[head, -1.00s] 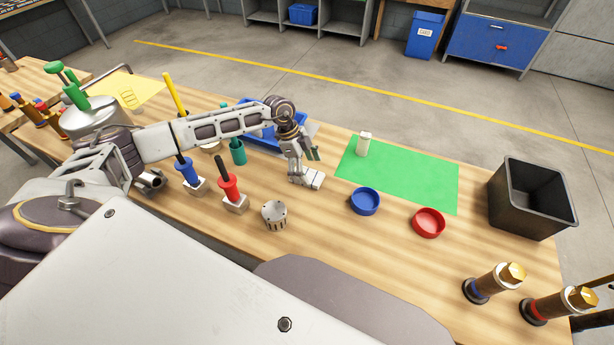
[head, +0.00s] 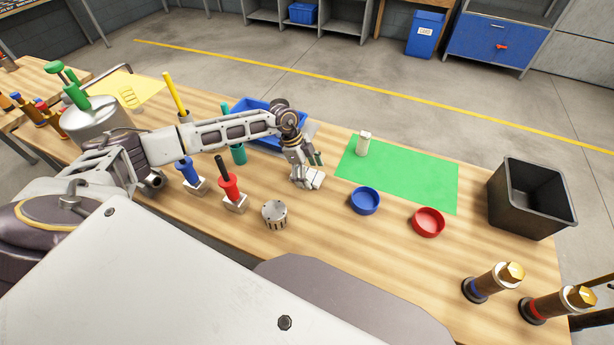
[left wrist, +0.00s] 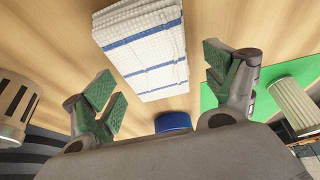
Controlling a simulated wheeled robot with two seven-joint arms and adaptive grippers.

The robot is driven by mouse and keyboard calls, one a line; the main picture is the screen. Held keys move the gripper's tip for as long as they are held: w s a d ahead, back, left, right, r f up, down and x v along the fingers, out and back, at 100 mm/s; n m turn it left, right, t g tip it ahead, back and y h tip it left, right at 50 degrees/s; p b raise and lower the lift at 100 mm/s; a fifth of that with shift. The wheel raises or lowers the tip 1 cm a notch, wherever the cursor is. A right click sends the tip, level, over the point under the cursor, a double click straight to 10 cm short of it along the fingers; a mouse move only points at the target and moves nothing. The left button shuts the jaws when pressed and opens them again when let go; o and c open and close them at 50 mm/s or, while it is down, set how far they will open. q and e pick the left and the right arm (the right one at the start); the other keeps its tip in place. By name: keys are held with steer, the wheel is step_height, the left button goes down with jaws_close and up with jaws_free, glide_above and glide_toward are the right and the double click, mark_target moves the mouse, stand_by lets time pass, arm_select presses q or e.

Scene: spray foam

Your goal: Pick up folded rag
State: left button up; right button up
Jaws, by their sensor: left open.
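The folded rag (left wrist: 140,45) is white with blue stripes and lies on the wooden table. In the left wrist view it sits between and ahead of the two green-padded fingers, not visibly touched by either. In the head view the rag (head: 315,179) shows as a small white patch beside the fingers, partly hidden by them. My left gripper (head: 307,172) is over the table at the rag, pointing down; in the left wrist view the gripper (left wrist: 162,88) is open and empty. My right gripper is not in view.
A green mat (head: 410,178) with a white cylinder (head: 363,144) lies to the right. Nearby are a blue dish (head: 365,201), a red dish (head: 428,222), a grey slotted cylinder (head: 274,214) and a blue tray (head: 258,125). A black bin (head: 530,200) stands at right.

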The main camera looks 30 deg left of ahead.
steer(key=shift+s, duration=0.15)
arm_select(q)
steer(key=shift+f, duration=0.2)
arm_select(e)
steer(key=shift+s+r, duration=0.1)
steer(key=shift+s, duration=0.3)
arm_select(q)
steer(key=shift+c, duration=0.2)
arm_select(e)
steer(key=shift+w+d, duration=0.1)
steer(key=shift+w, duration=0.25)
arm_select(q)
steer(key=c, duration=1.1)
steer(key=shift+o, duration=0.2)
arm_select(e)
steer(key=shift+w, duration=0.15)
arm_select(q)
steer(key=shift+r, duration=0.1)
